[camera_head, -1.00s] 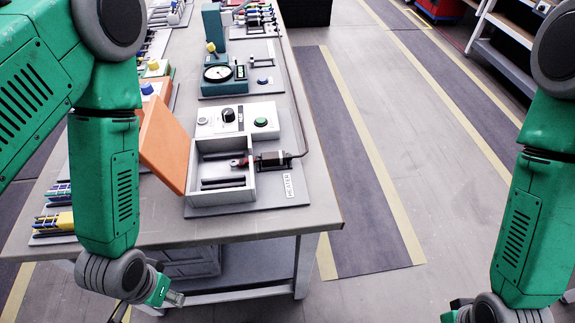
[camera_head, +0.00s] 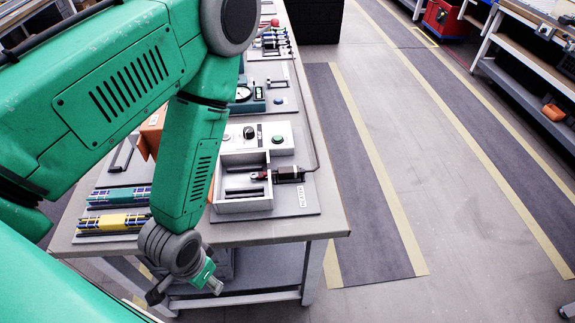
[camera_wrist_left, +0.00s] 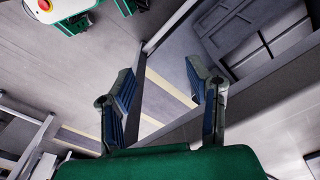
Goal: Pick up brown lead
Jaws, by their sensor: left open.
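A thin dark brownish lead (camera_head: 314,150) runs along the right side of the bench and curves down to a dark cylindrical plug (camera_head: 289,173) at the right wall of an open grey box (camera_head: 245,206). I cannot tell for sure that it is the brown lead. My left gripper (camera_head: 187,292) is open and empty, low in front of the bench's near edge and below the tabletop. In the left wrist view its two fingers (camera_wrist_left: 160,75) stand apart with nothing between them. My right gripper is not in view.
The bench (camera_head: 290,231) carries a switch panel (camera_head: 262,137), a gauge unit (camera_head: 250,97) and blue and yellow parts (camera_head: 115,222) at the left. My left arm hides much of the bench's left side. The floor to the right is clear. A dark case (camera_wrist_left: 250,35) stands under the bench.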

